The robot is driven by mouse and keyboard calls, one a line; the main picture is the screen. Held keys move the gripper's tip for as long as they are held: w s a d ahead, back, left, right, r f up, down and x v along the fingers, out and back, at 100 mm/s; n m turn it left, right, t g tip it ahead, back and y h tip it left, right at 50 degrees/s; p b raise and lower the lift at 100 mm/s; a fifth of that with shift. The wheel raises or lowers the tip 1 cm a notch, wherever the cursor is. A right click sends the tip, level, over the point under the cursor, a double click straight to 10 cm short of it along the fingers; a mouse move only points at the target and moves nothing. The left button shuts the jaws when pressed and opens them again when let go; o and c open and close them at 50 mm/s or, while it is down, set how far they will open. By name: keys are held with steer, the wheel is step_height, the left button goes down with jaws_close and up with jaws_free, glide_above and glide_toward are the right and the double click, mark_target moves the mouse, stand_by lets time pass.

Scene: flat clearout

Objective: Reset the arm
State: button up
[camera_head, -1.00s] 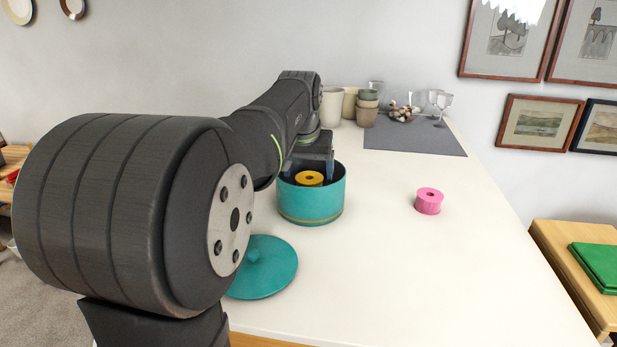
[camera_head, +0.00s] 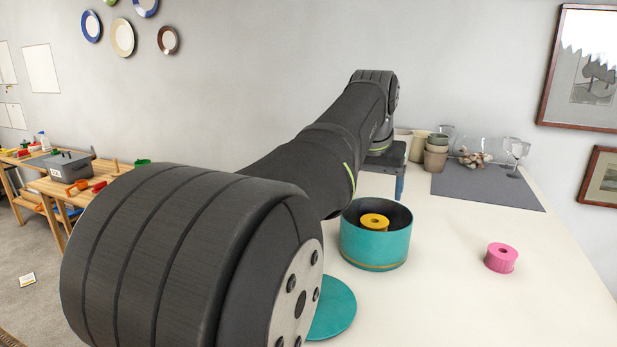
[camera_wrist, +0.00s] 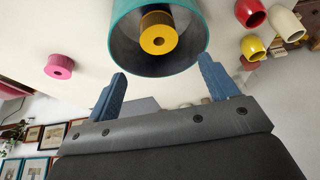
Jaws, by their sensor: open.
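My gripper (camera_head: 385,182) is open and empty, apart from the teal tin (camera_head: 375,248), above and behind it in the head view. Its two blue fingers show spread in the wrist view (camera_wrist: 162,70). The tin stands open on the white table, with a yellow spool (camera_head: 374,221) inside; both also show at the top of the wrist view, tin (camera_wrist: 118,32) and spool (camera_wrist: 158,40). The teal lid (camera_head: 335,308) lies on the table in front of the tin, partly hidden by my arm. A pink spool (camera_head: 501,258) stands to the right; it also shows in the wrist view (camera_wrist: 59,66).
Cups (camera_head: 436,152), glasses and a bowl of small items (camera_head: 474,159) stand on or by a grey mat (camera_head: 480,187) at the table's back. A low wooden bench at left holds a grey box (camera_head: 69,171). The table around the pink spool is clear.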

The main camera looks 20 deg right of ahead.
mark_target(374, 222)
steer(key=x, duration=1.2)
steer(key=shift+a, duration=0.1)
step_height(374, 222, up, 3)
steer(key=shift+f, duration=0.1)
steer(key=shift+r, duration=0.6)
